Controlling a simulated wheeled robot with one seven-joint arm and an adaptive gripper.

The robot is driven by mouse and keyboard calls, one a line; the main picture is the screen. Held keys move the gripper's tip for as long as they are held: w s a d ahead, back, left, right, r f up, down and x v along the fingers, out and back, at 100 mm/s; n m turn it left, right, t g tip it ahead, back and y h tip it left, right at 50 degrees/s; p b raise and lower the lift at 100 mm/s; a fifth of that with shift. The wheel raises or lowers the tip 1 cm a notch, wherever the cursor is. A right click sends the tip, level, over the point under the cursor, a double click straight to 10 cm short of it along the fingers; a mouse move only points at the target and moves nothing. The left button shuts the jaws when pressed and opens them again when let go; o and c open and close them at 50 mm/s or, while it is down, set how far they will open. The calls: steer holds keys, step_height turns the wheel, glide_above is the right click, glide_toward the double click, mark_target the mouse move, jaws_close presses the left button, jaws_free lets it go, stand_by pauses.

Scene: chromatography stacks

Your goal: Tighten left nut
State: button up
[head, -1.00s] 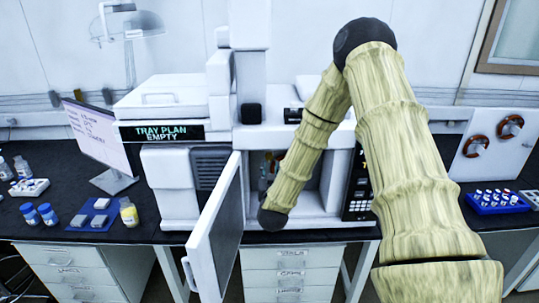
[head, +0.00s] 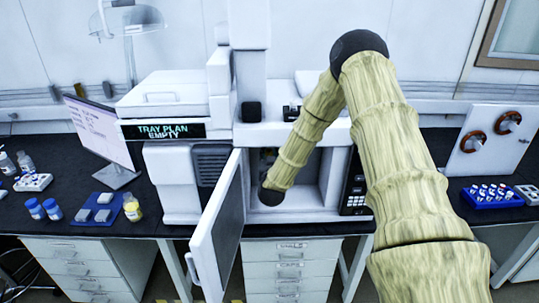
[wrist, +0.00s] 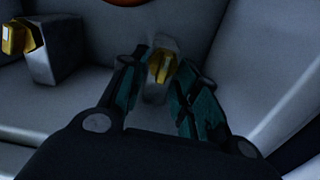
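In the wrist view, a small brass nut (wrist: 162,66) sits on a grey fitting between my gripper's fingertips. My gripper (wrist: 162,62) has its two dark green fingers spread on either side of it, with a gap that shows. A second brass nut (wrist: 14,38) on a grey block (wrist: 52,48) is at the upper left of that view, apart from the fingers. Which of them is the left nut I cannot tell for sure. In the head view my arm reaches into the open oven chamber (head: 308,185) of the white instrument; gripper and nuts are hidden there.
The oven door (head: 217,232) stands open at the left of the chamber. A keypad panel (head: 355,190) borders its right side. An orange thing (wrist: 125,2) shows at the wrist view's top edge. Bottles and a blue tray (head: 96,216) are farther left on the bench.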

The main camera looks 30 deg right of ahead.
steer(key=c, duration=0.6)
steer(key=shift+f+m+b, duration=0.15)
steer(key=shift+m+b, duration=0.15)
steer(key=shift+b, duration=0.15)
steer(key=m+b, duration=0.2)
steer(key=b, duration=0.1)
steer(key=m+b, duration=0.4)
steer(key=b, duration=0.1)
steer(key=shift+s+d+f+b, duration=0.15)
steer(key=shift+d+f+b, duration=0.15)
steer(key=shift+d+f, duration=0.05)
steer(key=shift+s+d+f+m+b, duration=0.1)
steer(key=shift+f+m+b, duration=0.05)
steer(key=shift+m+b, duration=2.85)
steer(key=shift+s+d+f+m+b, duration=0.1)
steer(key=shift+m+b, duration=2.2)
steer(key=shift+b, duration=1.3)
